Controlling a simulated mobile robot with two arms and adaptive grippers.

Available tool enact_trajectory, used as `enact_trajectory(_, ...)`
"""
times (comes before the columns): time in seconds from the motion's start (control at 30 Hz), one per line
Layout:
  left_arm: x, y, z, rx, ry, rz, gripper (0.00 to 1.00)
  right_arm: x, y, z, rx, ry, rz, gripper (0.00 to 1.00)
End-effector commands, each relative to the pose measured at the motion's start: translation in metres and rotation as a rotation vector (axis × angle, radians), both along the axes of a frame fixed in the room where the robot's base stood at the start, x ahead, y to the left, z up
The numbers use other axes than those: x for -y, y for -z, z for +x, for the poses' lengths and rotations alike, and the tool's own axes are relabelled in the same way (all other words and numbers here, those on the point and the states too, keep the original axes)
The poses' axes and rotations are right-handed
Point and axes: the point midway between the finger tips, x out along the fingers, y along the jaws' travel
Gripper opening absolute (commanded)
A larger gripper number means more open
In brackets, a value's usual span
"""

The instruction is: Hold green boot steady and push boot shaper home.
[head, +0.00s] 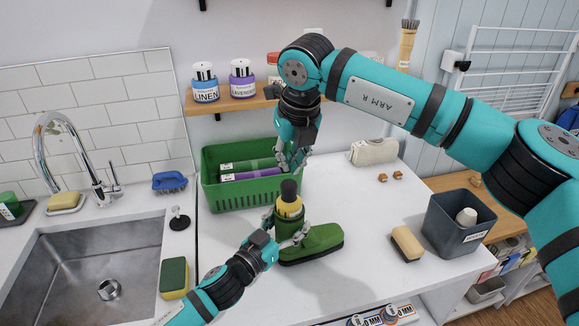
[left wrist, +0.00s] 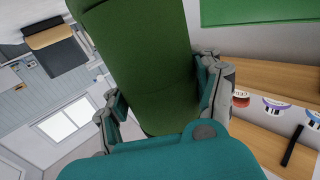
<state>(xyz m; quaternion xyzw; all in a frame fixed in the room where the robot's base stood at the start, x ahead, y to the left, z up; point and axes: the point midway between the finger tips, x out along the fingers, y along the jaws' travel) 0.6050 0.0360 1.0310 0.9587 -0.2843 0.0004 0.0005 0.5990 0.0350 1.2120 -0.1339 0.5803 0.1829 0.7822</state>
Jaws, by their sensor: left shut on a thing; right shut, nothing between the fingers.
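The green boot (head: 318,243) stands upright on the white counter, its toe pointing right. The boot shaper (head: 290,205), yellowish with a dark knob on top, sticks up out of the boot's shaft; its lower part is hidden inside. My left gripper (head: 291,234) is shut on the boot's shaft from the left and front. In the left wrist view the green boot (left wrist: 150,60) fills the space between the fingers. My right gripper (head: 291,166) is shut and empty, just above the shaper's knob. I cannot tell whether it touches the knob.
A green basket (head: 235,197) with boxes stands behind the boot. The sink (head: 90,265) is at the left, with a sponge (head: 174,278) beside it. A brush (head: 407,243) and a grey bin (head: 457,225) are at the right.

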Motion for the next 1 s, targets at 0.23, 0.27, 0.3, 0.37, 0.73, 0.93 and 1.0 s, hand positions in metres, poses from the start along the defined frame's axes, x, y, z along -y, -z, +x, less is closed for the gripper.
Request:
enact_trajectory(0.23,-0.001,-0.001,0.001,0.001,-0.001,0.0,0.19,0.006,-0.044,-0.011,0.005,0.0,0.001,0.0)
enact_trajectory(0.27,-0.001,-0.001,0.001,0.001,-0.001,0.0,0.19,0.007,-0.051,-0.013,0.005,0.0,0.001,0.0)
enact_trajectory(0.3,-0.001,-0.001,0.001,0.001,-0.001,0.0,0.19,0.008,-0.059,-0.015,0.004,0.0,0.002,0.0)
enact_trajectory(0.37,-0.001,-0.001,0.001,0.001,-0.001,0.0,0.19,0.01,-0.07,-0.018,0.004,0.001,0.001,0.0)
enact_trajectory(0.73,-0.001,0.0,0.0,0.0,-0.001,0.0,0.19,0.016,-0.106,-0.029,-0.001,0.0,0.0,0.0)
enact_trajectory(0.93,-0.001,0.0,0.0,0.0,-0.002,0.0,0.19,0.016,-0.107,-0.03,-0.001,0.0,0.0,0.0)
enact_trajectory(1.0,-0.001,0.0,0.0,0.0,-0.002,0.0,0.69,0.016,-0.107,-0.03,-0.001,0.0,0.0,0.0)
